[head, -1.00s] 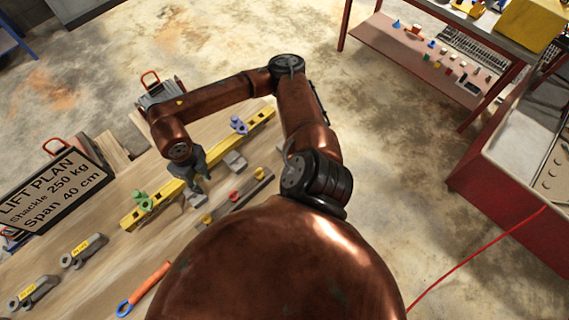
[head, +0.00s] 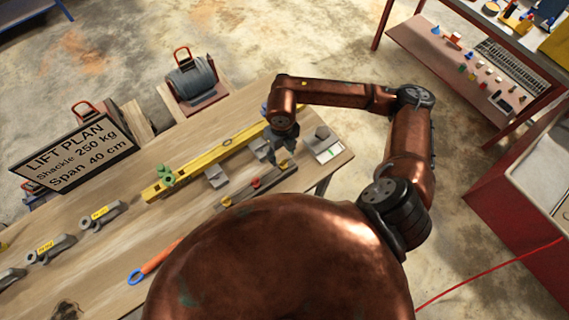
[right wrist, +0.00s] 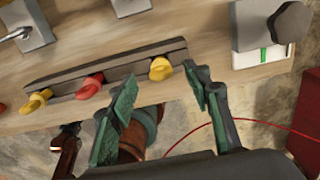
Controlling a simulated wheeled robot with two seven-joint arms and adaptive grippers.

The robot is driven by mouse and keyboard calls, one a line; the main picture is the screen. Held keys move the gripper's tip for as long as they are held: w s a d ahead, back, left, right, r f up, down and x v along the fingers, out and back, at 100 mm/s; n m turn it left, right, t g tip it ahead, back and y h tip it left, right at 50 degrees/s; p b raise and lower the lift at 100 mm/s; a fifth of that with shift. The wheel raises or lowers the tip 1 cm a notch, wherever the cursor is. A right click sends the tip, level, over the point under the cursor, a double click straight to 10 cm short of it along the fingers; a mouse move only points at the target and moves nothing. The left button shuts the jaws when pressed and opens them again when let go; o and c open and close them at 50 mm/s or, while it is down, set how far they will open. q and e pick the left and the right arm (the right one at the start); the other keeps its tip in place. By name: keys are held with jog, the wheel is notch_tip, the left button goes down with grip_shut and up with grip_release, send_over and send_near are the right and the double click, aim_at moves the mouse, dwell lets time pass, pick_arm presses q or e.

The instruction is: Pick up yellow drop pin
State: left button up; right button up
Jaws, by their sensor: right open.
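A dark grey rack (right wrist: 120,66) near the bench edge holds a yellow pin (right wrist: 160,68) at its right end, a red pin (right wrist: 90,85) in the middle and another yellow pin (right wrist: 36,100) at the left in the right wrist view. In the head view the rack (head: 242,193) shows with its left yellow pin (head: 226,202); the gripper is over its right part. My right gripper (head: 279,156) is open and empty above that end. In the right wrist view its fingers (right wrist: 160,80) appear on either side of the right yellow pin, apart from it. My left gripper is out of view.
A yellow beam (head: 200,163) with a green shackle (head: 166,175) lies behind the rack. A grey block with a hex head (right wrist: 286,24) stands to the right. Shackles (head: 102,215), an orange tool (head: 158,259) and a sign (head: 75,153) are at the left.

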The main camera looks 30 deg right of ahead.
aim_at(283, 160)
jog(key=f, duration=0.3)
jog(key=shift+s+f+p, duration=0.15)
jog(key=shift+s+p, duration=0.2)
jog(key=shift+s, duration=0.05)
jog(key=shift+w+f, duration=0.15)
jog(key=shift+f, duration=0.1)
jog(key=shift+c, duration=0.4)
jog(key=c, duration=0.8)
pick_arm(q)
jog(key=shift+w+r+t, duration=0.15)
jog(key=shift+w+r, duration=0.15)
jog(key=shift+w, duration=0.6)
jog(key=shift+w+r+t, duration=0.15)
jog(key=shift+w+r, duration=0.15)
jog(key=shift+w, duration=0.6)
pick_arm(e)
grip_shut()
